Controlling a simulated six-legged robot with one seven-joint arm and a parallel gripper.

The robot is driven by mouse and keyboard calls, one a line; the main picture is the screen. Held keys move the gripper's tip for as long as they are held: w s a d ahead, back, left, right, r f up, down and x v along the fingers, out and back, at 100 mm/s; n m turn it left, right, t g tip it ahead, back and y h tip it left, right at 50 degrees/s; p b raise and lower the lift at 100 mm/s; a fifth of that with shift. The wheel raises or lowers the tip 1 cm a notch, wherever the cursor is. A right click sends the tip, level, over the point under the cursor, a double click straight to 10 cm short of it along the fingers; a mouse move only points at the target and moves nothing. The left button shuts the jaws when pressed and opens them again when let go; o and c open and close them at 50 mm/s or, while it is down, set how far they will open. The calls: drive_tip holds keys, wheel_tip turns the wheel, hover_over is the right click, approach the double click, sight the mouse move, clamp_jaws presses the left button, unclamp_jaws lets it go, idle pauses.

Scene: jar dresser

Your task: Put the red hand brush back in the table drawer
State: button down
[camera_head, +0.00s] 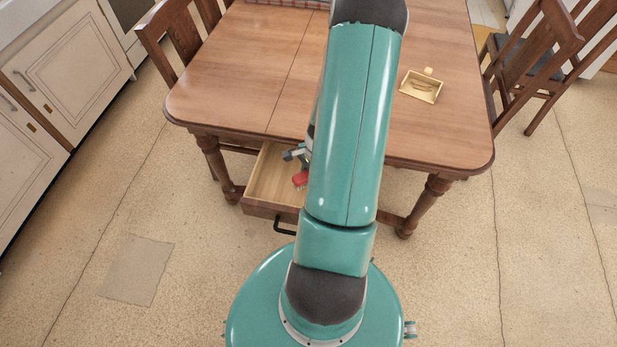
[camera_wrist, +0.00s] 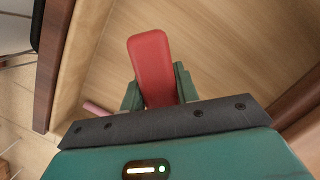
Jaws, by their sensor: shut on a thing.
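The red hand brush (camera_wrist: 151,64) is between the two fingers of my gripper (camera_wrist: 158,88) in the wrist view, and the gripper is shut on it. Its lower part is hidden behind the gripper body. The table drawer (camera_head: 268,178) is pulled open under the wooden table (camera_head: 240,75), with a pale wood inside. In the head view the red brush (camera_head: 300,179) shows over the open drawer, partly hidden by my arm. In the wrist view the drawer floor (camera_wrist: 225,40) lies behind the brush; I cannot tell whether the brush touches it.
A small yellowish tray (camera_head: 421,88) stands on the table to the right of my arm. Chairs stand at the left (camera_head: 172,35) and right (camera_head: 535,60). White cabinets (camera_head: 70,70) line the far left. A pinkish cylindrical thing (camera_wrist: 97,109) shows beside the gripper in the wrist view.

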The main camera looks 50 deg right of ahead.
drive_tip(key=shift+f, duration=0.4)
drive_tip(key=shift+f, duration=0.1)
drive_tip(key=shift+f, duration=0.5)
drive_tip(key=c, duration=1.1)
unclamp_jaws()
drive_tip(key=shift+o, duration=0.2)
drive_tip(key=shift+r, duration=0.15)
drive_tip(key=v, duration=1.3)
drive_tip(key=shift+a, duration=0.1)
drive_tip(key=shift+r, duration=0.1)
